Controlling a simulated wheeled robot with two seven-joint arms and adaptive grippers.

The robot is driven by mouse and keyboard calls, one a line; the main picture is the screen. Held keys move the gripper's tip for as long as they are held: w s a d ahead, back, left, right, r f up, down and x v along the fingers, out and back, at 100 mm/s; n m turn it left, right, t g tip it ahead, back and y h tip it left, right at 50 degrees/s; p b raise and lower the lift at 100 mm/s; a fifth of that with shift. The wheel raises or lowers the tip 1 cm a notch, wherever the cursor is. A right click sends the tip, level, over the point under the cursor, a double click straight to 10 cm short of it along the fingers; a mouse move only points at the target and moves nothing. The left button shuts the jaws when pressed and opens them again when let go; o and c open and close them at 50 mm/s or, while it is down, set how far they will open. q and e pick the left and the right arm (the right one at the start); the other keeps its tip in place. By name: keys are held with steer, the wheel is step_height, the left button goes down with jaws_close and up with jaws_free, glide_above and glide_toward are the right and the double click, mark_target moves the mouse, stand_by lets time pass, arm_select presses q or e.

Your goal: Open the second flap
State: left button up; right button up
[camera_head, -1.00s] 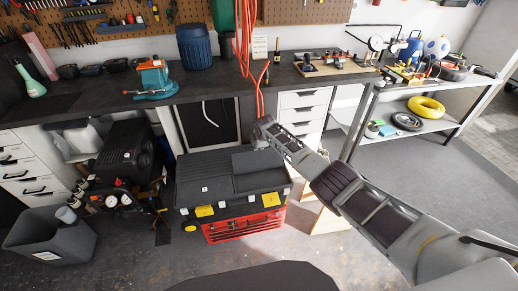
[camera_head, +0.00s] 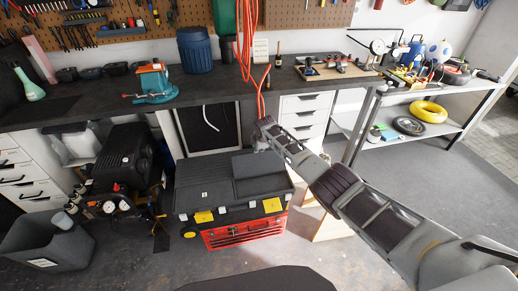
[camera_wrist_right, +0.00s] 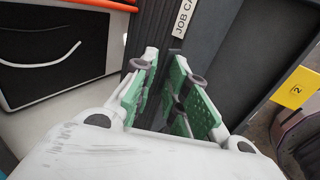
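A black toolbox (camera_head: 205,181) with red drawers (camera_head: 243,231) stands on the floor before the workbench. Its top has a left part and a raised-looking right panel (camera_head: 258,172); both look closed. Two yellow tags hang on its front, a left one (camera_head: 203,217) and a right one (camera_head: 272,205). In the right wrist view a yellow tag marked 2 (camera_wrist_right: 297,88) is at the right, beside a dark panel (camera_wrist_right: 258,50). My right gripper (camera_head: 266,128) is above the toolbox's back edge. Its green-padded fingers (camera_wrist_right: 164,62) stand apart with nothing visible between them. My left gripper is out of view.
The workbench (camera_head: 245,85) and a white drawer unit (camera_head: 305,115) are close behind my right gripper. A black compressor (camera_head: 125,160) and a grey bin (camera_head: 55,245) stand to the left. The floor to the right (camera_head: 420,165) is clear. A label (camera_wrist_right: 184,18) shows in the wrist view.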

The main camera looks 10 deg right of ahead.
stand_by(0.3)
steer(key=shift+s+r, duration=0.1)
steer(key=shift+r, duration=0.05)
steer(key=v, duration=1.1)
steer(key=shift+r, duration=0.3)
stand_by(0.6)
steer(key=shift+s, duration=0.1)
stand_by(0.4)
